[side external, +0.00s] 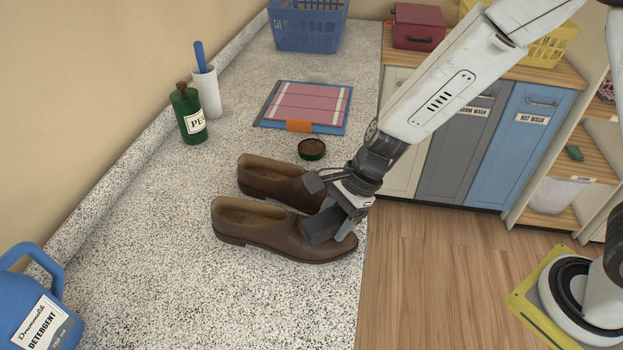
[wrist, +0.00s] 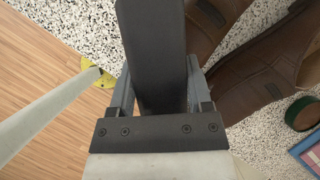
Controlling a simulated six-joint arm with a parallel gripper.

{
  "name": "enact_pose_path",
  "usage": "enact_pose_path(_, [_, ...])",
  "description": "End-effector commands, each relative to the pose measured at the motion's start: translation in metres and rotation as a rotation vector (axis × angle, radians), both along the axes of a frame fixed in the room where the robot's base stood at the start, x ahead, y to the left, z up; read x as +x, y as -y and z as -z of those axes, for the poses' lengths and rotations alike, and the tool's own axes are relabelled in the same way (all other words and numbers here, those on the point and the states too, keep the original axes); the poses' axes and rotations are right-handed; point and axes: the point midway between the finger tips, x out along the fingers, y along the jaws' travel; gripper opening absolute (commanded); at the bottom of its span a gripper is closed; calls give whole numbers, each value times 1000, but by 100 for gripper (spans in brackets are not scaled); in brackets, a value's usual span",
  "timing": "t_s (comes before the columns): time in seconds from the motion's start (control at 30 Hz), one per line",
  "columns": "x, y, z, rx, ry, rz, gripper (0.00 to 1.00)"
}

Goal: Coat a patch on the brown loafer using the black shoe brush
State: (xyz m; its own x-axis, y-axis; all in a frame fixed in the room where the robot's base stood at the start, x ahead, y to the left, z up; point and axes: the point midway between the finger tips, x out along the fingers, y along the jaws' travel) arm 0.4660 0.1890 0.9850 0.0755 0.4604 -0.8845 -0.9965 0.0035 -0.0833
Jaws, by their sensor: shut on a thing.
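Two brown loafers lie side by side on the speckled counter: the front loafer (side external: 262,229) and the rear loafer (side external: 268,178), toes to the right. Both also show in part in the wrist view, the front one (wrist: 203,28) partly behind the brush. My gripper (side external: 342,208) is shut on the black shoe brush (side external: 321,227), a dark block over the front loafer's toe end. The brush also fills the upper middle of the wrist view (wrist: 150,45). Its underside is hidden, so I cannot tell whether it touches the leather.
An open round tin (side external: 311,149) stands behind the loafers. Beyond it lies a blue board with a pink striped cloth (side external: 302,103). A green bottle (side external: 188,114), a white holder (side external: 207,92) and a detergent jug (side external: 38,310) stand along the left. The counter's edge is just right of the toes.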

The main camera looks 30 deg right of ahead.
Motion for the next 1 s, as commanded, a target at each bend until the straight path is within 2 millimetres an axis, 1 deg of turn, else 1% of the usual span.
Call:
enact_pose_path(0.5, [-20,21,5,0,0,1,17])
enact_pose_path(1.0, [-20,21,7,0,0,-1,17])
